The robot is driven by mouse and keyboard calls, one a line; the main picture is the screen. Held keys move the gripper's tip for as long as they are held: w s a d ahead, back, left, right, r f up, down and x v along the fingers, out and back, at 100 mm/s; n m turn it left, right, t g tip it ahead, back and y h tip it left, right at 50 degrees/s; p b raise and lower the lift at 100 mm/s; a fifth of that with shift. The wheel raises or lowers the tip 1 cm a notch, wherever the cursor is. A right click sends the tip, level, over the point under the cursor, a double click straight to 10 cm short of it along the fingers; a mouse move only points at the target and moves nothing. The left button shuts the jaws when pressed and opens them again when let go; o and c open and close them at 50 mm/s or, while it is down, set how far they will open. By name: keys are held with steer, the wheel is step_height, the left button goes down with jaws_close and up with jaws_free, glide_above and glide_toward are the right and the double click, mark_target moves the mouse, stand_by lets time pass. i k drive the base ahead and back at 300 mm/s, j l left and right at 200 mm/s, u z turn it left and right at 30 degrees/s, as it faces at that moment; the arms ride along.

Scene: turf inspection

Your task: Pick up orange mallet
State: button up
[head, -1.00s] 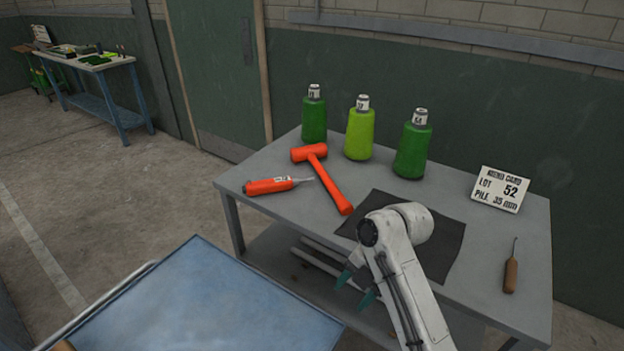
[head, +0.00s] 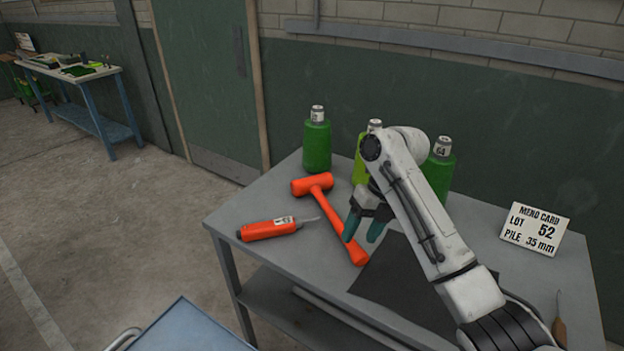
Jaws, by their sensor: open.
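The orange mallet (head: 323,205) lies on the grey table (head: 232,214), its head at the far left and its handle running toward the front right. My gripper (head: 360,234) is open and empty, with teal fingers pointing down. In the picture its fingers overlap the lower handle; I cannot tell whether they touch it or how high above it they are.
An orange tool with a thin tip (head: 268,229) lies left of the mallet.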

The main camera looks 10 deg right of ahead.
mark_target(314, 185)
steer(key=i, duration=0.9)
